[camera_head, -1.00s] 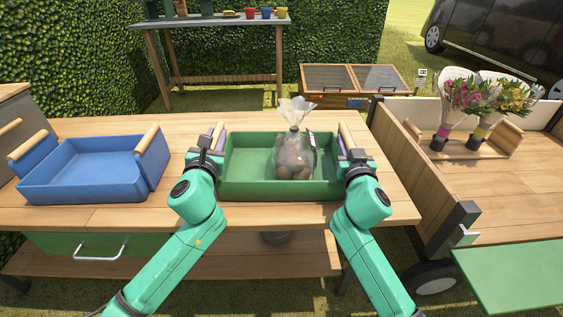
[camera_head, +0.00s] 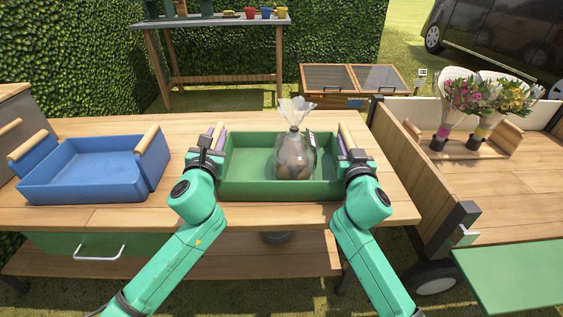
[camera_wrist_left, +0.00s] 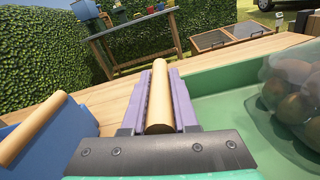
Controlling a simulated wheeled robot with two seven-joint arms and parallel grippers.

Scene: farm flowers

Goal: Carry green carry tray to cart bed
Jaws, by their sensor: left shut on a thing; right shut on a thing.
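The green carry tray (camera_head: 250,189) is on the wooden table, with a clear bag of brown round things (camera_head: 295,155) standing inside it. My left gripper (camera_head: 213,140) is shut on the tray's left wooden handle. In the left wrist view that handle (camera_wrist_left: 160,95) lies between the purple fingers of my left gripper (camera_wrist_left: 160,90). My right gripper (camera_head: 350,145) is shut on the tray's right wooden handle (camera_head: 347,135). The cart bed (camera_head: 505,205) is a wooden platform to the right, beyond a raised side board.
A blue tray (camera_head: 85,184) with wooden handles sits left on the table (camera_head: 120,215). The cart's side board (camera_head: 415,185) stands between table and bed. Two flower bouquets (camera_head: 465,98) stand in a wooden holder at the bed's back. The bed's front is clear.

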